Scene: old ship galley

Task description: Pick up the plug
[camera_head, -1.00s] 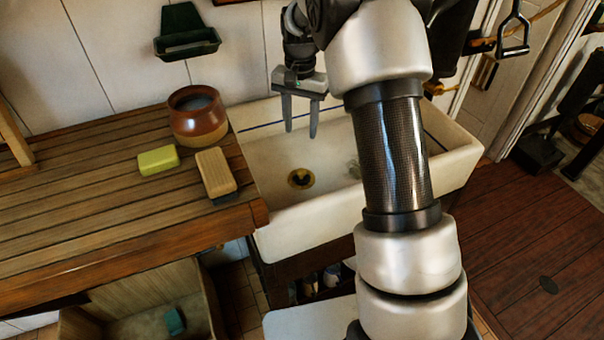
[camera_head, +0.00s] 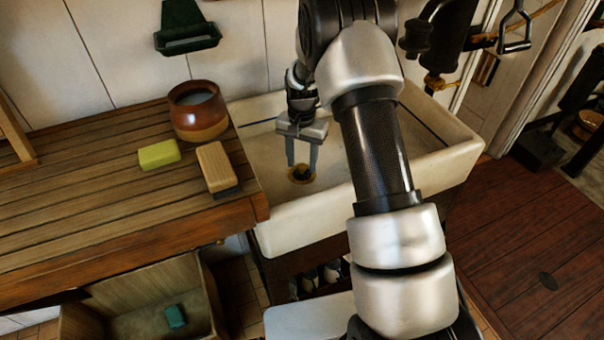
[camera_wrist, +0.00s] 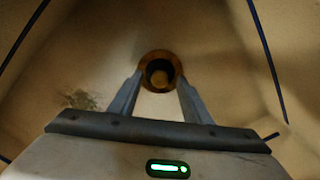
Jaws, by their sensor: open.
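The plug (camera_wrist: 161,75) appears to be the dark round piece with a brownish middle inside the brass drain ring on the sink floor. In the head view the plug (camera_head: 301,173) is small and partly covered by my fingers. My gripper (camera_head: 302,169) is open and empty, pointing down into the sink over the drain. In the wrist view my gripper (camera_wrist: 159,78) has its two fingertips on either side of the drain ring, in the picture. I cannot tell how far above the plug the tips are.
The white sink (camera_head: 420,172) has raised walls around my gripper. On the wooden counter (camera_head: 80,215) to its left are a brown pot (camera_head: 198,118), a yellow-green sponge (camera_head: 158,154) and a brush (camera_head: 217,168). A green wall holder (camera_head: 187,30) hangs above.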

